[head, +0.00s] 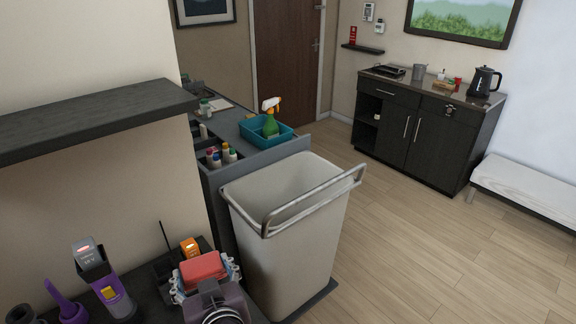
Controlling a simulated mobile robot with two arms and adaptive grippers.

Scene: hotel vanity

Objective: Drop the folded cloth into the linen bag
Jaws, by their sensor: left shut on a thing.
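The linen bag (297,258) is a tall beige open-topped bag with a metal rail around its rim. It stands at the middle of the head view, and its mouth is open toward me. My left gripper (205,275) is low in the view, left of the bag and apart from it. It is shut on a red folded thing, which looks like the folded cloth (203,267). Pale ridged parts show at both sides of the red thing. My right gripper is not in view.
A dark shelf (90,118) juts in at left. A purple-grey handheld device (104,283) stands lower left. Wooden floor is clear at right.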

